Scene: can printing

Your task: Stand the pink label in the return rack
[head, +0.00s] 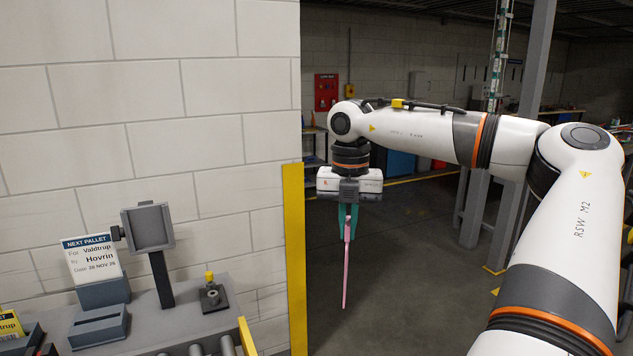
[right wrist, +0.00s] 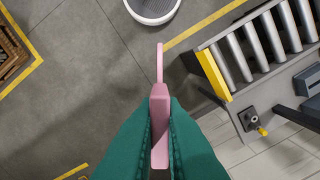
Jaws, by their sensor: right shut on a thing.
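My right gripper (head: 347,228) hangs in the air over the open floor, right of the yellow wall edge. Its teal fingers are shut on the pink label (head: 346,277), which points down as a thin strip seen nearly edge-on. In the right wrist view the pink label (right wrist: 160,130) sits between the fingertips (right wrist: 160,108), with a narrow part reaching past them. At lower left, a grey slotted block (head: 98,327) stands on the bench; I cannot tell whether it is the return rack. The label is well apart from it. My left gripper is out of view.
A grey holder (head: 103,292) bears a "Next pallet" card (head: 90,262). Beside it are a grey screen-like plate on a post (head: 147,228) and a small yellow-knobbed fixture (head: 212,296). Rollers (head: 228,345) run along the bench front. The floor below the gripper is clear.

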